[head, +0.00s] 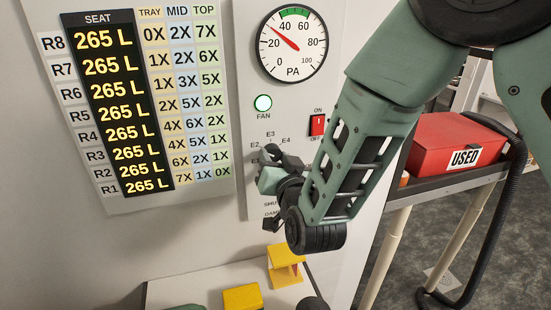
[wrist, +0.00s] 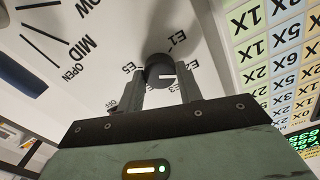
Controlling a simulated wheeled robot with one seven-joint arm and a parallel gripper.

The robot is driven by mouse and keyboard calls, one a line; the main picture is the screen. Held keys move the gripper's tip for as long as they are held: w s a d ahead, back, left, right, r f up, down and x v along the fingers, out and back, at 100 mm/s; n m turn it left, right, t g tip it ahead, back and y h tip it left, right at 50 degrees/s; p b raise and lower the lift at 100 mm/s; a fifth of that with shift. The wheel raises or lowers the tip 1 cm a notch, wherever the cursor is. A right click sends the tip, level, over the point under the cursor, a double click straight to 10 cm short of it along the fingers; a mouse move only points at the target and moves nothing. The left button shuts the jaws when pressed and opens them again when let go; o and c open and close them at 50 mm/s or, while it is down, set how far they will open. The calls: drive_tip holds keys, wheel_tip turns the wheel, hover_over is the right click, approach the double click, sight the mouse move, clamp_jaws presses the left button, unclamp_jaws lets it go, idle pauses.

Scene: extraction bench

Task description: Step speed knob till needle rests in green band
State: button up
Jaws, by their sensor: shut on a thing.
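The PA gauge (head: 291,62) is on the upright panel, with a green band (head: 294,12) at the top of its dial. Its red needle (head: 283,37) points up and left, at about 30, to the left of the green band. The dark speed knob (wrist: 160,68) shows in the wrist view, with E labels around it. Its white mark points right; I cannot read surely which label it meets. My gripper (wrist: 159,84) is shut on the knob, one finger on each side. In the head view my gripper (head: 268,170) partly covers the knob and its labels.
A seat chart (head: 120,95) is at left. Yellow blocks (head: 242,297) stand on a bench below. A red USED box (head: 455,145) sits on a shelf at right.

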drive_tip(key=shift+f+m+b, duration=0.2)
drive_tip(key=shift+m+b, duration=0.1)
drive_tip(key=shift+b, duration=0.55)
drive_tip(key=m+b, duration=0.1)
drive_tip(key=b, duration=0.1)
drive_tip(key=shift+f+b, duration=0.15)
drive_tip(key=shift+b, duration=0.15)
drive_tip(key=m+b, duration=0.2)
drive_tip(key=b, duration=0.3)
drive_tip(key=shift+f+m, duration=0.1)
drive_tip(key=shift+m, duration=0.2)
drive_tip(key=m+b, duration=0.4)
drive_tip(key=b, duration=0.3)
drive_tip(key=shift+b, duration=0.3)
drive_tip(key=m+b, duration=0.1)
drive_tip(key=b, duration=0.1)
drive_tip(key=m+b, duration=0.2)
drive_tip(key=shift+r, duration=0.3)
drive_tip(key=shift+m+b, duration=0.35)
drive_tip(key=shift+m, duration=0.05)
drive_tip(key=shift+r, duration=0.1)
drive_tip(key=o, duration=1)
